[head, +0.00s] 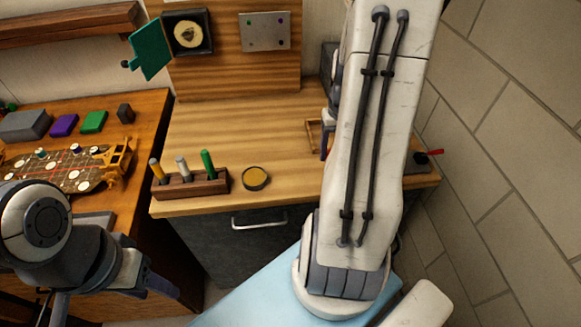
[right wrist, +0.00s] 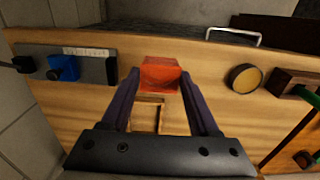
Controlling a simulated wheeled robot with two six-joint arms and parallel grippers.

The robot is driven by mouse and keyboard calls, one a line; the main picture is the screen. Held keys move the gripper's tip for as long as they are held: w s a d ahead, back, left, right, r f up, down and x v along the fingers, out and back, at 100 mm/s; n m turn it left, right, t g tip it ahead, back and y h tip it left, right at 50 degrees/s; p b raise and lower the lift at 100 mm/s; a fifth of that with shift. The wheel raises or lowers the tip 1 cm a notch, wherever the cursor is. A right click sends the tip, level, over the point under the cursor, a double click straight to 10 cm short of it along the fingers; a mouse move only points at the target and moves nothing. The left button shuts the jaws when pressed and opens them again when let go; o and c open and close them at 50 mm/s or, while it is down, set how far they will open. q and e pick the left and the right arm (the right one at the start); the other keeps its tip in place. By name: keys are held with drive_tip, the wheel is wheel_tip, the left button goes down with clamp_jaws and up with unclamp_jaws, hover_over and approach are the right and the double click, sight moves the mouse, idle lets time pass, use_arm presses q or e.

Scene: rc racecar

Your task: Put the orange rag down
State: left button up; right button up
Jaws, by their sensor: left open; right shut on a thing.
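The orange rag (right wrist: 160,72) shows in the right wrist view as a folded block between the purple fingertips of my right gripper (right wrist: 160,80), which is shut on it. It is over the wooden bench top, near the front edge; I cannot tell whether it touches the wood. A small square wooden tray (right wrist: 147,117) lies beside it, between the fingers in the picture. In the head view my right arm hides the rag and most of the gripper; part of the tray (head: 313,137) shows. My left gripper (head: 112,298) is open at the lower left, away from the bench.
A round tin (head: 255,178) and a wooden rack (head: 190,184) with several upright tools stand near the bench front. A racecar chassis (head: 62,172) is on the left table. Bare wood lies behind the tin.

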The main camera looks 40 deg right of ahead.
drive_tip(key=w+a+f, duration=0.2)
drive_tip(key=w, duration=0.1)
drive_tip(key=w+a+f+p, duration=0.1)
drive_tip(key=w+f, duration=0.1)
drive_tip(key=w, duration=0.1)
drive_tip(key=w+a+f+p, duration=0.1)
drive_tip(key=w+a+f, duration=0.1)
drive_tip(key=shift+w+a+f, duration=0.15)
drive_tip(key=shift+w+a, duration=0.2)
drive_tip(key=shift+w, duration=0.05)
wheel_tip(320, 180, down, 4)
drive_tip(key=shift+r+p, duration=0.15)
drive_tip(key=shift+p, duration=0.45)
drive_tip(key=shift+f, duration=0.2)
drive_tip(key=shift+f, duration=0.15)
drive_tip(key=o, duration=1.2)
